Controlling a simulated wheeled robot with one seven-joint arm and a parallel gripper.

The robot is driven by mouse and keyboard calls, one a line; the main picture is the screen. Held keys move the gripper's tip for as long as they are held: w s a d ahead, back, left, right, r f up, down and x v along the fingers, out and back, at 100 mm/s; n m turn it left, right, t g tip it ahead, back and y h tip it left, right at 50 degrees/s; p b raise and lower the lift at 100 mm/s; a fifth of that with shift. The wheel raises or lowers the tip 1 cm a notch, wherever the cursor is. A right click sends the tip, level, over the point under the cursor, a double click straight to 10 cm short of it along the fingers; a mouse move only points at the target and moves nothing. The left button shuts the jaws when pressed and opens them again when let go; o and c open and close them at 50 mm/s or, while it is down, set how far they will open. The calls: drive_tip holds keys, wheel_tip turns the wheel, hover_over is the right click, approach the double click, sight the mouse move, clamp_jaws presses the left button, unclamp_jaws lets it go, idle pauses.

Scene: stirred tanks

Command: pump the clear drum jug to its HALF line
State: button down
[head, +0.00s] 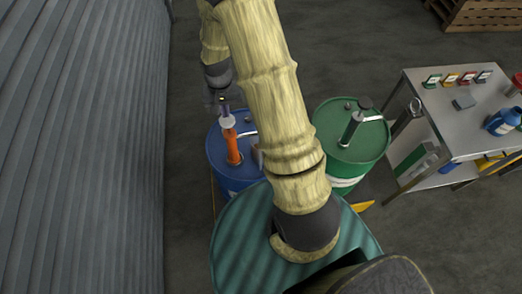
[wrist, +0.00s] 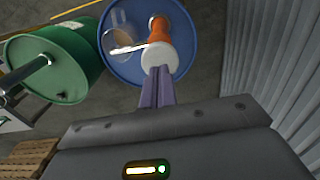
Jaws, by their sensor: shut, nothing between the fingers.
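A blue drum (head: 219,172) carries an orange hand pump (head: 232,146) topped by a white round knob (head: 228,122). In the wrist view the knob (wrist: 160,58) hides part of the pump. A see-through jug (wrist: 116,40) shows faintly beside the pump, under its pale spout (wrist: 128,48); my arm hides most of it in the head view. Its lines and liquid level cannot be read. My gripper (wrist: 158,74) is shut and empty, its purple fingers at the knob's edge; whether they touch it I cannot tell.
A green drum (head: 366,146) with a dark-handled pump stands right of the blue drum. A corrugated wall (head: 80,150) closes the left side. Pallets (head: 480,14) lie behind.

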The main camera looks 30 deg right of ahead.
drive_tip(key=shift+f+b, duration=1)
drive_tip(key=shift+f, duration=0.35)
drive_tip(key=shift+r+p, duration=1)
drive_tip(key=shift+r, duration=0.35)
drive_tip(key=shift+r, duration=0.1)
wheel_tip(320, 180, up, 5)
drive_tip(key=p, duration=0.3)
drive_tip(key=shift+p, duration=0.35)
drive_tip(key=shift+s, duration=0.1)
drive_tip(key=s+r+n+t+b, duration=0.1)
drive_tip(key=s+r+b, duration=0.2)
drive_tip(key=s, duration=0.4)
drive_tip(key=s+r+n+t+b, duration=0.1)
drive_tip(key=s+r+n+b, duration=0.1)
drive_tip(key=s+b, duration=0.2)
drive_tip(key=s, duration=0.3)
drive_tip(key=shift+r+n+t+b, duration=0.3)
drive_tip(key=shift+r+b, duration=0.05)
drive_tip(key=shift+r, duration=0.05)
drive_tip(key=shift+s, duration=0.1)
idle(1.1)
